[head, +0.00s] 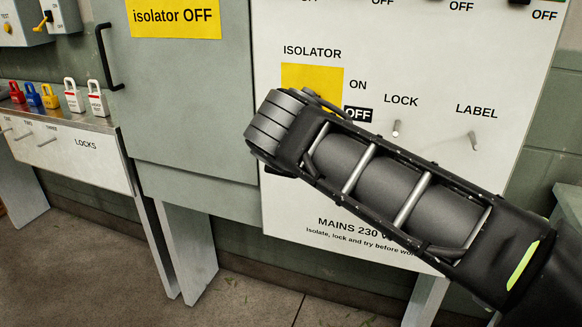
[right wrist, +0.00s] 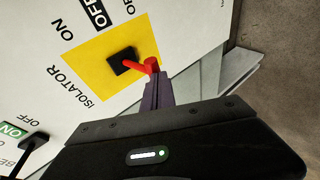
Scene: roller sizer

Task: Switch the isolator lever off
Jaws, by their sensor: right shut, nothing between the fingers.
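The isolator lever (right wrist: 149,66) is red, on a black hub (right wrist: 122,60), and shows in the right wrist view. It sits on a yellow plate (head: 311,78) under the word ISOLATOR. The lever points away from that word, toward the lower side of the panel. In the head view my right arm hides it. My right gripper (right wrist: 156,80) is shut and empty, its tips right by the lever's end; I cannot tell whether they touch. ON and OFF are printed beside the plate. My left gripper is out of view.
Pegs for LOCK (head: 396,129) and LABEL (head: 473,141) stick out of the white panel (head: 330,197). A grey cabinet door (head: 185,90) with a black handle (head: 107,57) is left of it. Several padlocks (head: 73,96) stand on a shelf at the far left.

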